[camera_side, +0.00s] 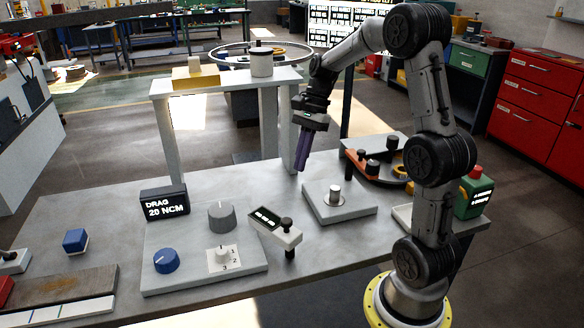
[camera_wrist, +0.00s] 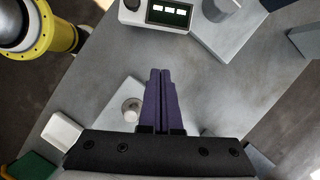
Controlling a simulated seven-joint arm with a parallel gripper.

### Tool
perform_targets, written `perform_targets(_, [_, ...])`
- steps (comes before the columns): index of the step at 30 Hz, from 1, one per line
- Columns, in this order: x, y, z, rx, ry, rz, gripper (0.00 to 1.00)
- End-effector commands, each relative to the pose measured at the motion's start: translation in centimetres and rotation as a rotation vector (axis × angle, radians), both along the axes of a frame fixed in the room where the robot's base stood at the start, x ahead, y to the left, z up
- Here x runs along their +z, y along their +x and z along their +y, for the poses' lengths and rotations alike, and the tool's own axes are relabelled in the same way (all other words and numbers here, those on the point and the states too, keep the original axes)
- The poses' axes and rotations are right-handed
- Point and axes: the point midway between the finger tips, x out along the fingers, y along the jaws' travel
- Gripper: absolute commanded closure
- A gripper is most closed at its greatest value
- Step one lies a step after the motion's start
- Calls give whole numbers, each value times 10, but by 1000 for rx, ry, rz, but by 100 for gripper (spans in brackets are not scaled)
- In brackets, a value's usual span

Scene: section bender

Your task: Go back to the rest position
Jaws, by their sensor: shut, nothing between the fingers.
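My gripper (camera_side: 302,165) hangs above the grey table (camera_side: 105,210) in the side view, with its purple fingers pointing down and together. In the wrist view the purple fingers (camera_wrist: 160,78) lie side by side, with nothing held between them. The fingertips are clear of everything around them. A square plate with a metal peg (camera_side: 335,194) sits on the table to the right of and below the fingertips in the side view. The same peg (camera_wrist: 131,110) shows just left of the fingers in the wrist view.
A device with a small display (camera_side: 275,228) stands at the middle front. A panel with a grey knob (camera_side: 221,215) and a blue knob (camera_side: 166,261) lies to its left, behind it a "DRAG 20 NCM" display (camera_side: 165,205). An orange-and-black fixture (camera_side: 372,172) sits at the right. A white raised shelf (camera_side: 225,82) stands behind.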

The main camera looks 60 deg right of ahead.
Motion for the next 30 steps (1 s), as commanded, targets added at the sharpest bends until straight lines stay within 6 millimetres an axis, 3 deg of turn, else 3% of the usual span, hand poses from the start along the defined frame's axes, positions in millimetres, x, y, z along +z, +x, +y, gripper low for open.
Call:
perform_targets(4, [29,8,29,83,-44,-60,100])
perform_targets(7, [56,-1,67,179,-95,-117,100])
perform_targets(12, [87,-40,126,440,-222,-255,100])
perform_targets(16, [95,-79,155,686,-335,-376,100])
perform_targets(24, [78,-147,175,1219,-589,-593,100])
perform_targets(30, [53,-162,165,1517,-720,-620,100])
